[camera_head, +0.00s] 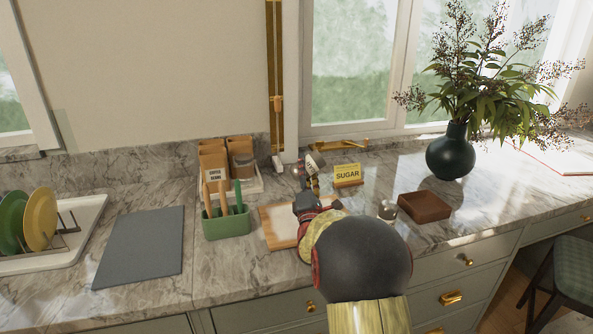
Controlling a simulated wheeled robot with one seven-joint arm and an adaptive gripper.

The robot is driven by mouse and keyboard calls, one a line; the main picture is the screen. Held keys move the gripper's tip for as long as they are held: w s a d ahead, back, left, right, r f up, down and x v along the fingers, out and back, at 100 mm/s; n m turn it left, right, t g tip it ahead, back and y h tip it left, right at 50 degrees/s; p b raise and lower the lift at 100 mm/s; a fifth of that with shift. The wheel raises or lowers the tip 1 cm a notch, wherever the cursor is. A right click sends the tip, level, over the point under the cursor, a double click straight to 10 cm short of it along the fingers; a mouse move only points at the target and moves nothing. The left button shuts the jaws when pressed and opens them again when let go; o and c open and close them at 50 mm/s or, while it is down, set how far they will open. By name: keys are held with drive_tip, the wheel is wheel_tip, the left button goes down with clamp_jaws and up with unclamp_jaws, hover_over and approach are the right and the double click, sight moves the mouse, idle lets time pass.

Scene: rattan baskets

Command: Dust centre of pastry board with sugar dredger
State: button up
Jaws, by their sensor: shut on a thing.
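The pastry board (272,237), wooden with a pale centre, lies flat on the counter, its right part hidden behind my arm. My gripper (309,181) is above the board's far right side, seen from behind. It is shut on a small pale, labelled canister, which looks like the sugar dredger (315,162). The dredger is tilted and held off the counter. Its label is too small to read, and I cannot see any sugar falling.
A green utensil caddy (226,227) is close left of the board. Behind it is a tray with coffee bags (212,159). A grey mat (140,247) and a dark vase (450,156) are farther off.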

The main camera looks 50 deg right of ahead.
drive_tip(key=shift+s+d, duration=1.25)
drive_tip(key=shift+d, duration=2.75)
drive_tip(key=shift+s+d, duration=1.25)
drive_tip(key=shift+d, duration=2.7)
drive_tip(key=w+a, duration=0.6)
drive_tip(key=a, duration=0.4)
drive_tip(key=w+a, duration=0.6)
drive_tip(key=a, duration=0.4)
drive_tip(key=shift+w+a, duration=0.25)
drive_tip(key=shift+r, duration=0.1)
wheel_tip(320, 180, up, 5)
drive_tip(key=shift+f+p, duration=0.1)
drive_tip(key=shift+p, duration=0.85)
